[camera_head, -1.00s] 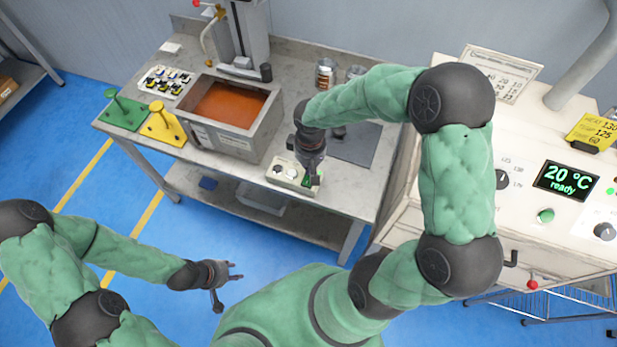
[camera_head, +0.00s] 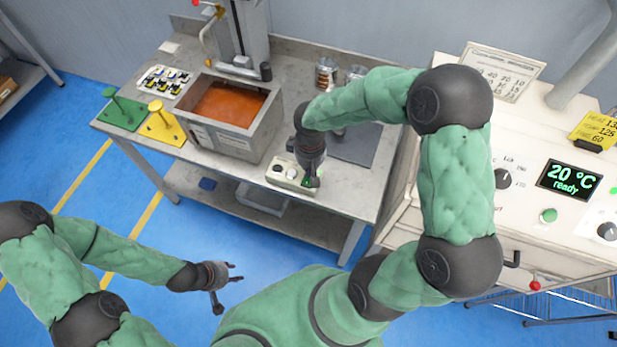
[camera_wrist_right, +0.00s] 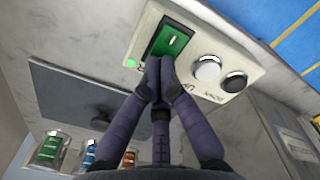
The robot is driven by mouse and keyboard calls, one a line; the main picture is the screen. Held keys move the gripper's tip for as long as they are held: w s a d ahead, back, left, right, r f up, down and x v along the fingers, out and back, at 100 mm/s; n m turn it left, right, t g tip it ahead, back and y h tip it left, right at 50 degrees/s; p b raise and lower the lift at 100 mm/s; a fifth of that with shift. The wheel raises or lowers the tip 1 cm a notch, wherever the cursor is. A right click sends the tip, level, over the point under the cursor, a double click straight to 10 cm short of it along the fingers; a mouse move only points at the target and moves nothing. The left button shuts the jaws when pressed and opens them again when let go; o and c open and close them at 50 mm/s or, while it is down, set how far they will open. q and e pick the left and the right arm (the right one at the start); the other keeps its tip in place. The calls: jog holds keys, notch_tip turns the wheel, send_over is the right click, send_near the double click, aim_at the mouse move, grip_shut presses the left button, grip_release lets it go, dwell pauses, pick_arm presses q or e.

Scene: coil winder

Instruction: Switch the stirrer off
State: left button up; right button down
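The control box (camera_head: 283,173) sits at the front edge of the steel table. In the right wrist view it carries a green rocker switch (camera_wrist_right: 176,38) with a white mark, and a small lit green lamp (camera_wrist_right: 131,63) beside it. My right gripper (camera_wrist_right: 160,68) has its fingers closed together with nothing between them. Its tips are at the near end of the rocker and overlap it; I cannot tell whether they press it. My left gripper (camera_head: 236,272) hangs open and empty over the blue floor, away from the table.
A white button (camera_wrist_right: 207,69) and a black button (camera_wrist_right: 234,81) are on the same box. A tank of orange liquid (camera_head: 262,128) stands left of it. Several jars (camera_head: 326,73) stand behind my right arm. A white machine with a display (camera_head: 569,180) is at the right.

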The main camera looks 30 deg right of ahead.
jog(key=shift+f, duration=0.25)
jog(key=shift+r+p, duration=2.6)
jog(key=shift+r, duration=0.95)
jog(key=shift+s+f, duration=0.1)
